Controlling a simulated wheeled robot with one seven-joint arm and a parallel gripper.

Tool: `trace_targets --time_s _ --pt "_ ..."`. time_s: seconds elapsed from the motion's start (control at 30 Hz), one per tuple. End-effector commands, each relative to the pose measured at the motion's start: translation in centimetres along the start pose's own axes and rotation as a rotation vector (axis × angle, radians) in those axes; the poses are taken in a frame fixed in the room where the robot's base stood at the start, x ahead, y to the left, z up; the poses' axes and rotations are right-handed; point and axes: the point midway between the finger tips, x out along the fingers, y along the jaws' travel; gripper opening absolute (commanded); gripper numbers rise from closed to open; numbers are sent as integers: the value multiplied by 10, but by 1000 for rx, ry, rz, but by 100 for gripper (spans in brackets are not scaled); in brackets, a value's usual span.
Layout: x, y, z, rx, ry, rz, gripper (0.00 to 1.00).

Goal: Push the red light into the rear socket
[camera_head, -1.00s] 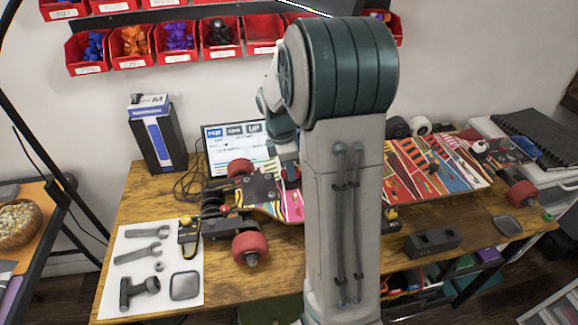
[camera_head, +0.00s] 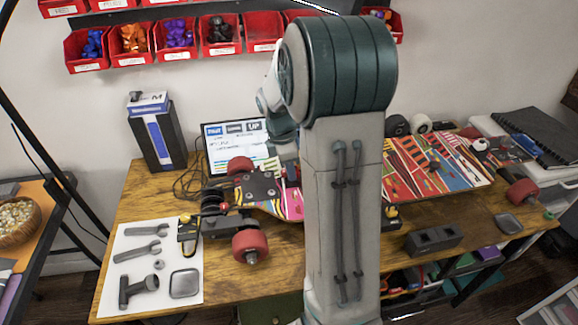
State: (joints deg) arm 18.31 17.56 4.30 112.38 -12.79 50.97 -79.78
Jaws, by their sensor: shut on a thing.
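My gripper (camera_head: 291,170) is small in view and mostly hidden behind my own arm. It points down over the deck of the left skateboard (camera_head: 292,203), near the truck. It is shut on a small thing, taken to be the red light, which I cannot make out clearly. The rear socket cannot be made out either. The board has red wheels (camera_head: 250,246) and stands on the wooden table. A pale green-white piece (camera_head: 270,165) shows beside the gripper, above the truck.
A white sheet (camera_head: 122,243) with wrenches and a T-shaped tool lies at the left. A black-blue box (camera_head: 158,139) and a screen (camera_head: 228,150) stand behind. A second colourful board (camera_head: 436,168) is at the right, with a dark block (camera_head: 433,240) in front. Red bins hang above.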

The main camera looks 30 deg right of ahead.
Motion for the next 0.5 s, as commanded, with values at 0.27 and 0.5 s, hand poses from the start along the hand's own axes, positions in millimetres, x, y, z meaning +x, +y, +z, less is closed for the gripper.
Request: trace_targets --time_s 0.27,0.5 --pt "1 0 0 0 0 -1 3" --pt "1 0 0 0 0 -1 52"
